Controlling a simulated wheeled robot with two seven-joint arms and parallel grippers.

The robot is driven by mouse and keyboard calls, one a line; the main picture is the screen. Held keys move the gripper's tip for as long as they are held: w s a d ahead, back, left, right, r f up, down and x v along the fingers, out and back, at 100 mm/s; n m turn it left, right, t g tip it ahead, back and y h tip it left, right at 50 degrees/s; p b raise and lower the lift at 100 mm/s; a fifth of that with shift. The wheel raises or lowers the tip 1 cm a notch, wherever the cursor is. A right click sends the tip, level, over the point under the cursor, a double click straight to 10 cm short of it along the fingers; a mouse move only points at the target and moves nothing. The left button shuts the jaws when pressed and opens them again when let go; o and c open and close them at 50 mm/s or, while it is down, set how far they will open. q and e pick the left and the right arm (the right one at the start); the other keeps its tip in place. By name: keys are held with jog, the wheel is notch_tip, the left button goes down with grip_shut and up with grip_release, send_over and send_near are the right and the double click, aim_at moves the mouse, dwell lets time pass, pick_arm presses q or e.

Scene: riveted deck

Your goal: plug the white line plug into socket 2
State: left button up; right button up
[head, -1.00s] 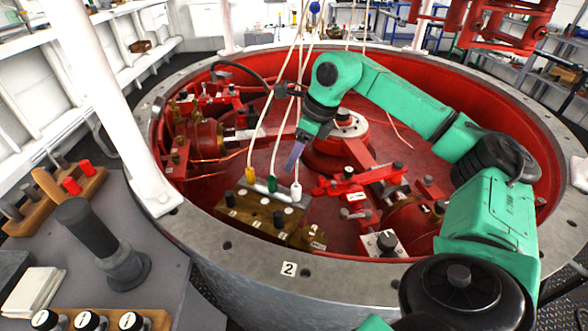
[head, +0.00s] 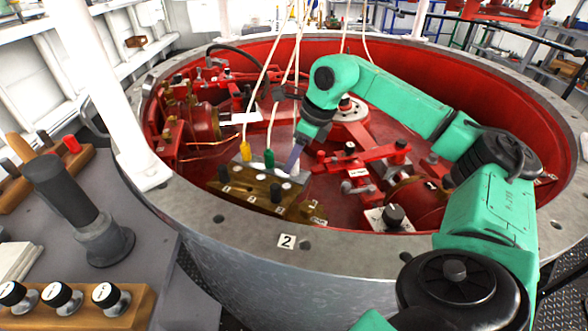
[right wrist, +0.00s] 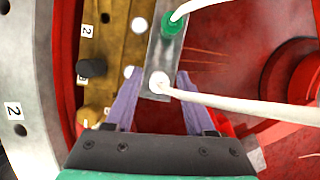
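The white line plug (right wrist: 159,84) stands at the end of a grey metal strip (right wrist: 164,52), its pale line running off to the right. My right gripper (right wrist: 158,75) is open, one finger on each side of the plug with gaps visible. In the head view my right gripper (head: 291,164) covers the white plug. The wooden socket block (head: 238,201) lies in front of the strip; it also shows in the right wrist view (right wrist: 112,40). A small "2" label (right wrist: 86,30) marks the block. Which hole belongs to it is unclear. My left gripper is out of view.
A green plug (head: 269,158) and yellow plug (head: 246,151) stand along the strip, lines rising from them. A black peg (head: 276,193) stands on the block. Red machinery (head: 368,158) lies to the right. The grey rim (head: 330,243) carries a larger "2" plate (head: 287,241).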

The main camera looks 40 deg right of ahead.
grip_shut()
jog(key=shift+r+p, duration=2.1)
jog(key=shift+r, duration=0.2)
